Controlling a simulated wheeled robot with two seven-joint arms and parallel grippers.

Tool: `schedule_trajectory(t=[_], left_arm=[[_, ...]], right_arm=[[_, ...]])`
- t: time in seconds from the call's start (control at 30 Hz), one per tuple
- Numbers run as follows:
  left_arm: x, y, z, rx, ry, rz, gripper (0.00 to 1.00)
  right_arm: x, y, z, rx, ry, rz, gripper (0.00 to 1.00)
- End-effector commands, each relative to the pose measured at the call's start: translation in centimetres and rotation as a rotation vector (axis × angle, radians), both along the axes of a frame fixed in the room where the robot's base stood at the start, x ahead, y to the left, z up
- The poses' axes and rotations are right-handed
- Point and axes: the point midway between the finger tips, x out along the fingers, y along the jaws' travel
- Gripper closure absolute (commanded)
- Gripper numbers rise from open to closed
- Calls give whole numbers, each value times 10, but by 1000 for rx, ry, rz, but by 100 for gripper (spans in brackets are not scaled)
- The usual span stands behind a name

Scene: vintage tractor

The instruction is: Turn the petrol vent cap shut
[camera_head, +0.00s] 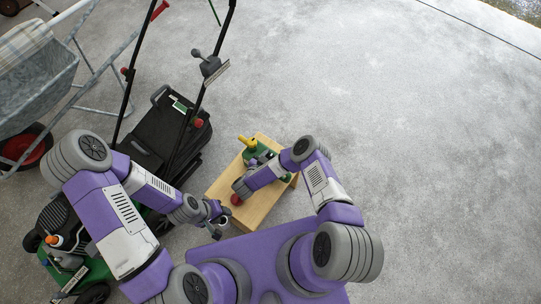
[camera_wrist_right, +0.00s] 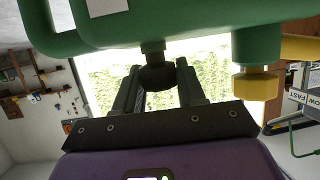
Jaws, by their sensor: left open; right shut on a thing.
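A green petrol can (camera_head: 263,152) with a yellow spout (camera_head: 247,142) stands on a wooden box, partly hidden by my right arm. In the right wrist view the can's green body (camera_wrist_right: 200,20) fills the top, with a dark vent cap (camera_wrist_right: 157,76) on a short neck. My right gripper (camera_wrist_right: 158,84) has its fingers on either side of this cap and is shut on it. In the head view the right gripper and the vent cap are hidden behind my right arm. My left gripper (camera_head: 218,219) is open and empty, beside the box's left front.
The wooden box (camera_head: 262,209) stands beside a green and black lawn mower (camera_head: 160,135). A small red round thing (camera_head: 236,199) shows at the box top. A metal wheelbarrow (camera_head: 35,85) is at the upper left. The concrete floor on the right is clear.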

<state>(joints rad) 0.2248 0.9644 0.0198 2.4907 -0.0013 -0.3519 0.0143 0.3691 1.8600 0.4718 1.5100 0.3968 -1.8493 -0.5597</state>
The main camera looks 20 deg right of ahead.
Motion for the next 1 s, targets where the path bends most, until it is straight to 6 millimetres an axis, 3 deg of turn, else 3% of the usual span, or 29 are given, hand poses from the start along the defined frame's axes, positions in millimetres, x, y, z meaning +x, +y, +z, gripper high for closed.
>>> schedule_trajectory(t=[0.7, 0.73, 0.87, 1.0], left_arm=[[0, 0, 2, 0, 0, 0, 57], [0, 0, 2, 0, 0, 0, 57], [0, 0, 2, 0, 0, 0, 57], [0, 0, 2, 0, 0, 0, 57]], right_arm=[[1, 0, 1, -1, -2, -78, 91], [1, 0, 1, -1, -2, -78, 59], [1, 0, 1, 0, -2, -77, 39], [0, 0, 0, 0, -1, -77, 39]])
